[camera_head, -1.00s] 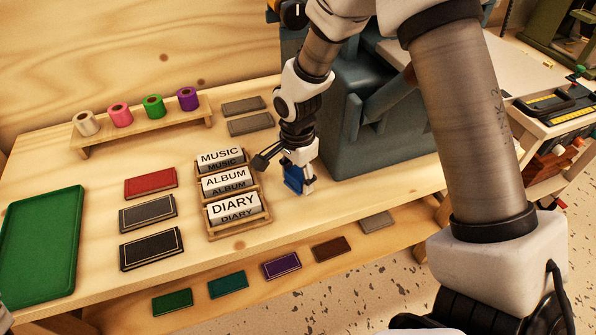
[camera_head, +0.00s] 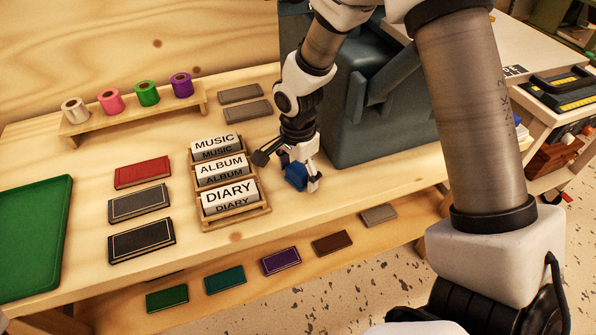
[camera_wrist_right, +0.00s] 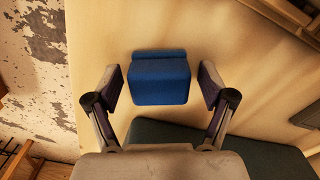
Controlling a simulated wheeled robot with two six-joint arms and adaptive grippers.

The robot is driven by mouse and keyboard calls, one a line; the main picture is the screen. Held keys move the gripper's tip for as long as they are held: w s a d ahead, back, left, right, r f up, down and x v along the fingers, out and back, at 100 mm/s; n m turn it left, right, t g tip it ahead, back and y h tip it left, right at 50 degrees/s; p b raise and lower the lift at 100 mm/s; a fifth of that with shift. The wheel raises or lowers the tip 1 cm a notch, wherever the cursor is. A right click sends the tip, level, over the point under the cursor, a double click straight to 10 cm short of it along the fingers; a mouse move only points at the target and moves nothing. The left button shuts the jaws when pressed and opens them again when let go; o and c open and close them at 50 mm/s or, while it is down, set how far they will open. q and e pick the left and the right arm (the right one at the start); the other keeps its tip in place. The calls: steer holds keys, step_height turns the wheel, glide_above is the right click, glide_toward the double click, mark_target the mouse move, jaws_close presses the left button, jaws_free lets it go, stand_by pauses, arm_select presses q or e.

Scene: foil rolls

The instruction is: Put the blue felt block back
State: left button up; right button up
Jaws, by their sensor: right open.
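The blue felt block (camera_head: 296,176) stands on the wooden table, right of the rack of word plates. In the right wrist view the blue felt block (camera_wrist_right: 160,78) lies between the fingertips, with a gap on each side. My right gripper (camera_head: 298,174) is open around the block and points down at the table. It also shows open in the right wrist view (camera_wrist_right: 162,88). My left gripper is not in view.
The wooden rack (camera_head: 236,217) holds MUSIC, ALBUM and DIARY plates just left of my gripper. A large blue-grey machine (camera_head: 375,120) stands close on the right. Foil rolls (camera_head: 147,94) sit on a stand at the back. A green tray (camera_head: 35,235) lies at left.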

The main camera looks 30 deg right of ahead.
mark_target(298, 169)
steer(key=shift+r, duration=0.1)
steer(key=shift+r, duration=0.3)
step_height(298, 169, up, 12)
steer(key=p, duration=0.2)
steer(key=shift+f, duration=0.25)
steer(key=shift+f, duration=0.1)
